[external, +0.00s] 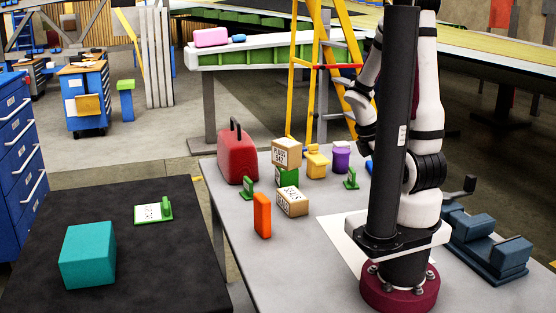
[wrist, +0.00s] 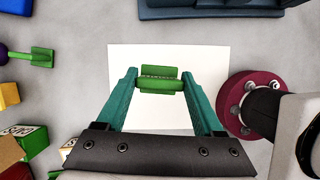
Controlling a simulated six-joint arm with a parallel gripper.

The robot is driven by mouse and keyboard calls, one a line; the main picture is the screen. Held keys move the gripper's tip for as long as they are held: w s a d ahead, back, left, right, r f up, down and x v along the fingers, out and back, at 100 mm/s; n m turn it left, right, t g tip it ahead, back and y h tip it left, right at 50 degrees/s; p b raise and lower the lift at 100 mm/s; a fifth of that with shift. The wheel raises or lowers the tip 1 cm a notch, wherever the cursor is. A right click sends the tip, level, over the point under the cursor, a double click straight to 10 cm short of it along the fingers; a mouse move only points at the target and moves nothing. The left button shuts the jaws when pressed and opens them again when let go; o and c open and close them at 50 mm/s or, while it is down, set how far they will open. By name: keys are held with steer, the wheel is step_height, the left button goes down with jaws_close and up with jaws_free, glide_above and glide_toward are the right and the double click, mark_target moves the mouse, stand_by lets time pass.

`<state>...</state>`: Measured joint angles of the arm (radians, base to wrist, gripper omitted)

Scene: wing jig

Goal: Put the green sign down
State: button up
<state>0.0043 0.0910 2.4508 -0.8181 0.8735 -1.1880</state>
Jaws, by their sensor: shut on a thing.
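The green sign (wrist: 159,72) is between the teal fingertips of my gripper (wrist: 158,84), gripped from both sides. I see it from above over the white sheet (wrist: 208,62) on the grey table. I cannot tell whether it touches the sheet. In the external view my arm's dark column hides the gripper and the held sign; part of the white sheet (external: 338,238) shows there. Other green signs stand on the grey table, one by the red can (external: 247,188) and one near the purple container (external: 351,180).
A blue vise (external: 490,248) stands right of my base. A red can (external: 237,155), labelled boxes (external: 292,201), an orange block (external: 262,215), a yellow item (external: 317,161) and a purple container (external: 340,156) crowd the table's left and back. A teal block (external: 87,255) is on the black table.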

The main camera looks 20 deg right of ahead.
steer(key=shift+s+d+r, duration=0.15)
steer(key=shift+d+r, duration=0.05)
steer(key=shift+d, duration=0.05)
steer(key=w+a+r+n+t+y, duration=0.15)
steer(key=w+a+n, duration=0.3)
steer(key=a, duration=0.45)
steer(key=w+a+r+n+t+y, duration=0.15)
steer(key=w+a+n, duration=0.35)
steer(key=a, duration=0.5)
steer(key=w+a+r+n+t, duration=0.1)
steer(key=w+a+n+t, duration=0.15)
steer(key=a+n, duration=0.55)
steer(key=n+y, duration=0.3)
steer(key=n, duration=0.4)
glide_above(165, 246)
steer(key=shift+g, duration=0.35)
step_height(165, 246, down, 9)
steer(key=shift+r, duration=0.1)
